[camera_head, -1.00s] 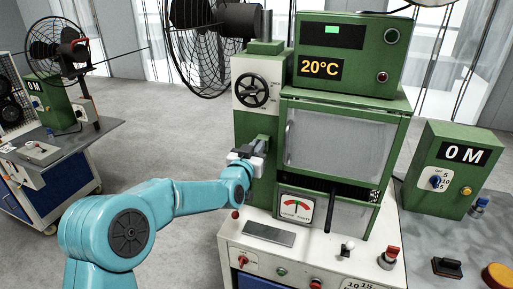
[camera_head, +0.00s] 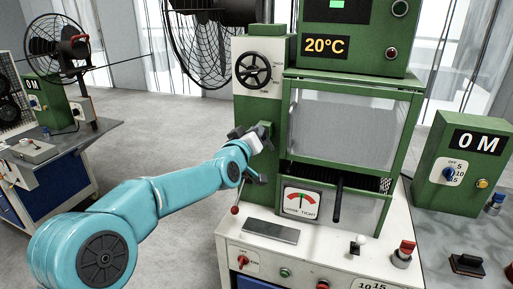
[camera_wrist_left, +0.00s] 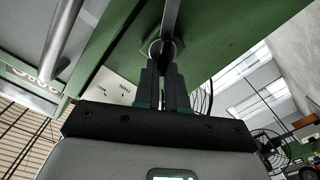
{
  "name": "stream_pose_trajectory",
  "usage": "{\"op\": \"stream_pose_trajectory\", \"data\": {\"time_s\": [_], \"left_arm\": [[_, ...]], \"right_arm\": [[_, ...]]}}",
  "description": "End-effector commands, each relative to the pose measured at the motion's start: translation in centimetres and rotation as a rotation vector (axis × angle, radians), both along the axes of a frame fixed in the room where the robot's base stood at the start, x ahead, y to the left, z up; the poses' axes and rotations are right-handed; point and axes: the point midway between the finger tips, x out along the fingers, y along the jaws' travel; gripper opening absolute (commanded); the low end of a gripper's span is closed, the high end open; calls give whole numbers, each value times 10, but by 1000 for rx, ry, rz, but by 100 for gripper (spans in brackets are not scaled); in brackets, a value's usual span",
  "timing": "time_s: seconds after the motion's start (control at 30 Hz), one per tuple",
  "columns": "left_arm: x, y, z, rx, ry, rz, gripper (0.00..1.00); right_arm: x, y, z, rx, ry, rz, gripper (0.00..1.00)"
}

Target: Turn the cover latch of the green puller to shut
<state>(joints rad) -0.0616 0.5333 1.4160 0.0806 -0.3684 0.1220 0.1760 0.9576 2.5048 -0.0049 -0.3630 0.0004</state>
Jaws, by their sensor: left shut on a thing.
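The green puller (camera_head: 360,88) stands on a white cabinet, with a grey see-through cover (camera_head: 335,130) on its front. My left gripper (camera_head: 258,138) is at the green block on the cover's left side, below the handwheel. In the left wrist view my left gripper (camera_wrist_left: 162,75) is shut on the grey metal latch (camera_wrist_left: 170,18), which sticks out past its fingertips in front of the green face. In the head view my gripper hides most of the latch, and I cannot tell its exact angle there. My right gripper is not in view.
A black handwheel (camera_head: 253,70) sits just above my gripper. A loose/tight gauge (camera_head: 302,202), a dark upright handle (camera_head: 338,200) and a red knob (camera_head: 404,252) are lower right. A green length box (camera_head: 465,165) stands right. Left of the puller is open floor.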

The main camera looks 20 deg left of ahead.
Motion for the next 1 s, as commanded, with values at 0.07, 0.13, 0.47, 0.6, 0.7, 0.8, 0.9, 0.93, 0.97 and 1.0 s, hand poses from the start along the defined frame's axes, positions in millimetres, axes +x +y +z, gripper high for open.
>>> {"op": "stream_pose_trajectory", "data": {"time_s": [0.07, 0.13, 0.47, 0.6, 0.7, 0.8, 0.9, 0.93, 0.97, 1.0], "left_arm": [[0, 2, -6, -71, -2, 0, 0], [0, 2, -7, -138, 0, 0, 0], [0, 7, -10, -452, 12, 1, 0], [0, 8, -11, -583, 17, 2, 0], [0, 9, -12, -673, 22, 1, 0], [0, 9, -13, -757, 24, 1, 0], [0, 9, -14, -830, 28, 1, 0], [0, 9, -14, -849, 28, 1, 0], [0, 9, -14, -869, 29, 1, 0], [0, 10, -14, -893, 30, 1, 0]], "right_arm": [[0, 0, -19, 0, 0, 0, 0], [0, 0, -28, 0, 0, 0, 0], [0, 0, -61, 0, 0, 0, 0], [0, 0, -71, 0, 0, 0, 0], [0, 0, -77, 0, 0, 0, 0], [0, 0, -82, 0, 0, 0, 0], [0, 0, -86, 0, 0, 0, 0], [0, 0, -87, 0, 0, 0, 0], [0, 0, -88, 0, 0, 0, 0], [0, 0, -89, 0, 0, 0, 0]]}}
